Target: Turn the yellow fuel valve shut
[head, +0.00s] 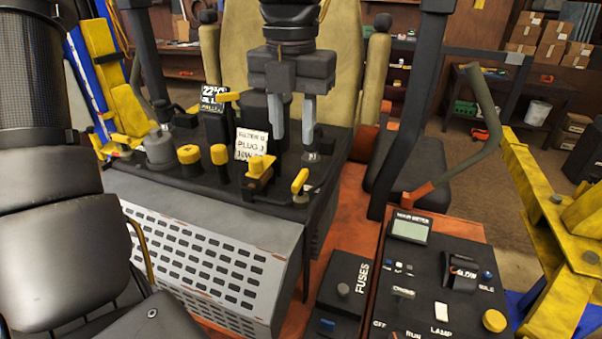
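Several yellow parts stand on the black deck (215,185) behind the perforated grey guard. One is a yellow valve-like piece with a bar handle (259,170), just right of the middle. To its right is a yellow lever (300,181) on a small metal fitting. Another yellow handle (229,97) sits farther back. I cannot tell for certain which of these is the fuel valve. My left gripper (293,143) points down above the back right of the deck. Its two grey fingers are apart with nothing seen held between them. My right gripper is not in view.
Two yellow-capped posts (189,154) and a white label card (252,145) stand close by. A control panel (425,275) and a fuse box (343,290) are at lower right. A green lever (480,110) rises right of the seat (240,40).

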